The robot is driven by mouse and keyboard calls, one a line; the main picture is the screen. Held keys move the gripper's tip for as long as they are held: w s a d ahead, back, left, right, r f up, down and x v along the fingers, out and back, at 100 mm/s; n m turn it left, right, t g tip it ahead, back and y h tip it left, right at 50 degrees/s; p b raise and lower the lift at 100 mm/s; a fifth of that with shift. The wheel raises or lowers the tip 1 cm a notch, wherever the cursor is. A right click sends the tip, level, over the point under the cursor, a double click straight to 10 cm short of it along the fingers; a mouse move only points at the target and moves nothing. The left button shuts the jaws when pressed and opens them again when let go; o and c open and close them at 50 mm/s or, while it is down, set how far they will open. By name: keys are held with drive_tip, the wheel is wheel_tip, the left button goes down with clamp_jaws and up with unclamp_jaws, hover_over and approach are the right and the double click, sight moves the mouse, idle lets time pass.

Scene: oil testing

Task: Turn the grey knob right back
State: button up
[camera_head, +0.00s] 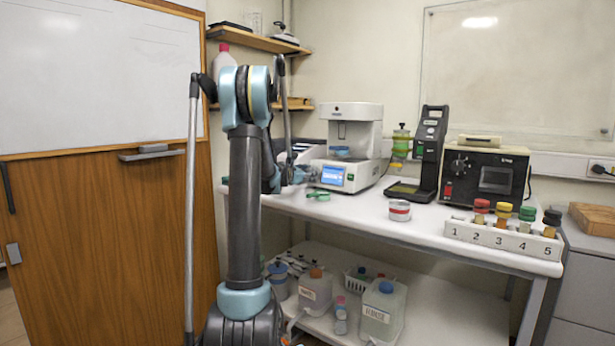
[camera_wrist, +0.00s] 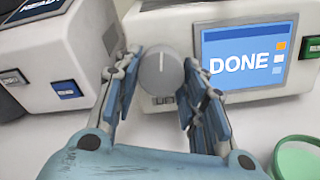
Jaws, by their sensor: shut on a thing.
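The grey knob (camera_wrist: 161,74) is on the front of a white machine, left of its screen, in the wrist view. Its white mark line points straight up. My gripper (camera_wrist: 162,85) has one finger on each side of the knob and is shut on it. The machine's screen (camera_wrist: 243,58) is blue and reads DONE. In the head view the white machine (camera_head: 352,125) stands on the bench with its lit screen (camera_head: 332,176), and my gripper (camera_head: 290,176) is at its left front. The knob is hidden there by my arm.
A second white machine (camera_wrist: 60,55) stands close on the left. A green ring-shaped thing (camera_wrist: 298,160) lies at the lower right of the wrist view. A red and white tin (camera_head: 400,210) and a numbered rack (camera_head: 500,240) stand farther right on the bench.

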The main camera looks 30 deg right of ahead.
drive_tip(key=shift+n, duration=1.2)
drive_tip(key=o, duration=1.1)
drive_tip(key=v, duration=1)
drive_tip(key=shift+s+a, duration=0.15)
drive_tip(key=shift+a, duration=0.1)
drive_tip(key=shift+s+a, duration=0.3)
drive_tip(key=shift+a, duration=0.35)
